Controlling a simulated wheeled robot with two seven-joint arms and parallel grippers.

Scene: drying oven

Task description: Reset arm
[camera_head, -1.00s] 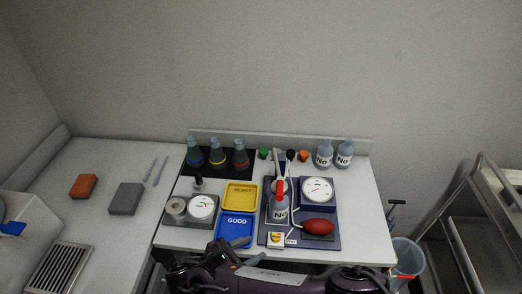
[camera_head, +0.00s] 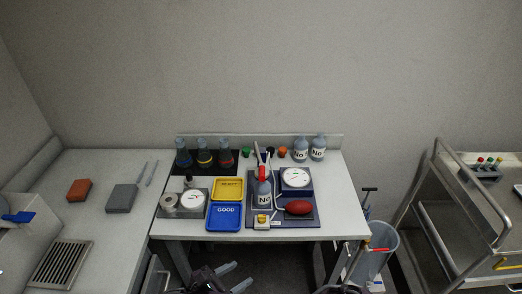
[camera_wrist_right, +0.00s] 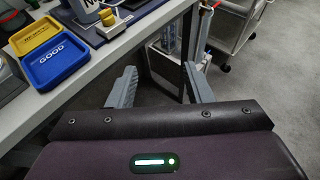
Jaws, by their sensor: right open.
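My right gripper (camera_head: 236,277) shows at the bottom of the head view, in front of the table's front edge and below the trays. In the right wrist view, the two grey fingers of the right gripper (camera_wrist_right: 160,88) are spread apart with nothing between them. They are over open space beside the white table edge. My left gripper is not in view.
The white table (camera_head: 330,200) carries a yellow tray (camera_head: 228,189), a blue GOOD tray (camera_head: 224,216), dial gauges, flasks and bottles. A bin (camera_head: 384,250) and a metal cart (camera_head: 450,215) stand to the right. Grey floor is open between the bin and cart.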

